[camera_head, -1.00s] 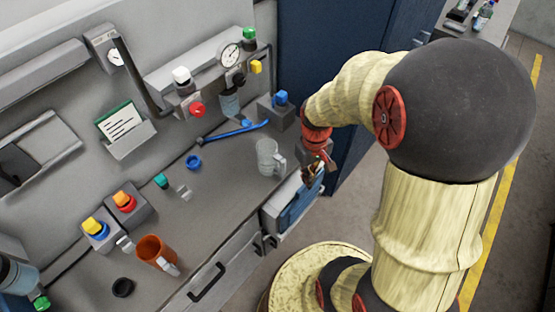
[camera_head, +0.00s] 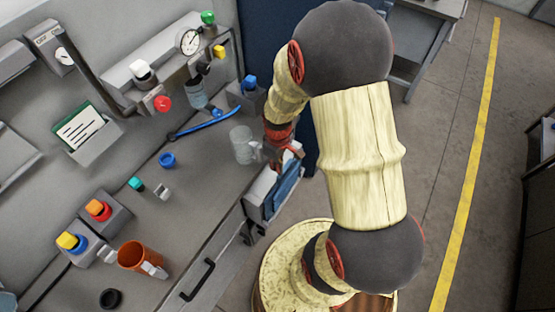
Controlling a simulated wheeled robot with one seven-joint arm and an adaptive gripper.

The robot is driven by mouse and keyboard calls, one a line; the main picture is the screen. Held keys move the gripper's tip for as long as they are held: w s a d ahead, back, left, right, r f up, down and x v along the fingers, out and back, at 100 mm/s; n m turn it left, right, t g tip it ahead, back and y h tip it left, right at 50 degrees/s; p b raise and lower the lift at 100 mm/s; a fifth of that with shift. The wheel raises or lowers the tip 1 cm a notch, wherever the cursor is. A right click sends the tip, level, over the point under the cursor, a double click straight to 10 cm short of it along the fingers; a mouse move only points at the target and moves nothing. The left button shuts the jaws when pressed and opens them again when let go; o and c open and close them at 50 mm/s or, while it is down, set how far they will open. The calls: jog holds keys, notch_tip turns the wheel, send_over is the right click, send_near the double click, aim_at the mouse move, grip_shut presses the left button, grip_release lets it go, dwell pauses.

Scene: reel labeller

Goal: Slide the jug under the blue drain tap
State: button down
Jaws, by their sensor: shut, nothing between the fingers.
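A clear grey jug (camera_head: 240,143) with a handle on its right side stands upright near the right end of the grey bench. A blue tap (camera_head: 249,82) sits on a grey block behind and slightly right of it. A blue lever or hose (camera_head: 200,124) lies between them and to the left, apart from the jug. My gripper (camera_head: 284,160) is shut and empty, just right of the jug's handle at the bench edge. Its fingertips are small and partly hidden, so I cannot tell whether they touch the handle.
An orange cup (camera_head: 134,254), a black ring (camera_head: 111,298), a blue cap (camera_head: 167,159) and yellow and orange knobs stand on the bench to the left. A gauge (camera_head: 189,41) and bottle (camera_head: 196,95) are behind. A blue holder (camera_head: 272,192) hangs at the bench front.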

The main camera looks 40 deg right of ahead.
aim_at(236, 140)
jog(key=shift+w+a+r, duration=0.1)
jog(key=shift+w+a, duration=0.2)
jog(key=shift+w, duration=0.7)
jog(key=shift+w+a, duration=0.25)
jog(key=shift+w, duration=0.7)
jog(key=w+a, duration=0.1)
jog(key=w, duration=0.3)
jog(key=w+a, duration=0.1)
jog(key=w, duration=0.4)
jog(key=w+a, duration=0.2)
jog(key=w, duration=0.3)
jog(key=shift+w, duration=0.25)
